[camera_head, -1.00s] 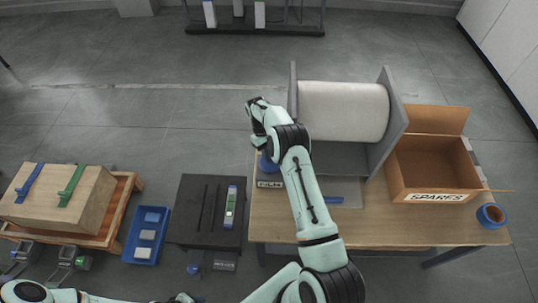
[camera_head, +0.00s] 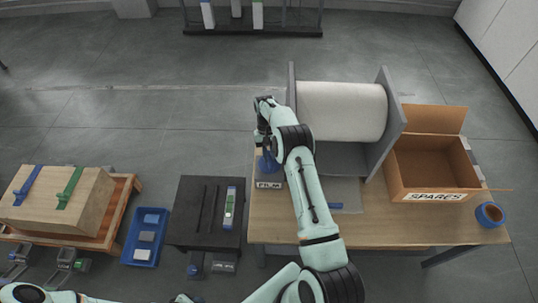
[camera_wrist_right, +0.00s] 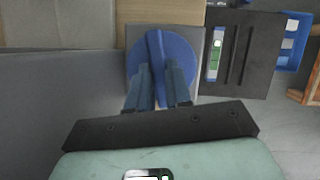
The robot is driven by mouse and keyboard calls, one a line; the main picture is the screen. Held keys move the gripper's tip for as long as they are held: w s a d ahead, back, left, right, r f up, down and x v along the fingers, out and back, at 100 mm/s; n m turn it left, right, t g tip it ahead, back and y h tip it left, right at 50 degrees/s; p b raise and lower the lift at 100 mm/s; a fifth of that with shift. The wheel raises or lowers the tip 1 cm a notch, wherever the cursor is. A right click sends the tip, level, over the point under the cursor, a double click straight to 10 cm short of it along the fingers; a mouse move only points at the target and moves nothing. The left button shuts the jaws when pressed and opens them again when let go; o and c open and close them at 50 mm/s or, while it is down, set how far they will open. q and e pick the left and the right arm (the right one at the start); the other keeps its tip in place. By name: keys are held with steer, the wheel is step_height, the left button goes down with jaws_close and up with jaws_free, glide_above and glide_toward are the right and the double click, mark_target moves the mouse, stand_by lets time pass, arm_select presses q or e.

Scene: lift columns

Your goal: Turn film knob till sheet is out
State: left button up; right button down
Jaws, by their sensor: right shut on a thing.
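The blue film knob (camera_head: 264,164) sits at the left end of the roll holder, beside a FILM label (camera_head: 269,184). My right gripper (camera_head: 267,147) is over it. In the right wrist view the knob (camera_wrist_right: 190,57) is a round blue disc with a raised ridge, and the right gripper (camera_wrist_right: 160,85) is shut on that ridge, one finger on each side. A large pale film roll (camera_head: 342,110) lies between two grey side plates. A flat grey sheet-like area (camera_head: 350,190) shows on the table below the roll, partly hidden by my arm. My left gripper is not in view.
An open SPARES box (camera_head: 428,178) and a blue tape roll (camera_head: 490,214) are on the right of the wooden table (camera_head: 400,232). A black slotted stand (camera_head: 190,230), a blue tray (camera_head: 139,252) and a wooden box (camera_head: 50,205) are at left.

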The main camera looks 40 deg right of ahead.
steer(key=c, duration=1)
jaws_free()
steer(key=shift+c, duration=0.2)
steer(key=shift+v, duration=3.75)
steer(key=shift+s+a+f, duration=0.1)
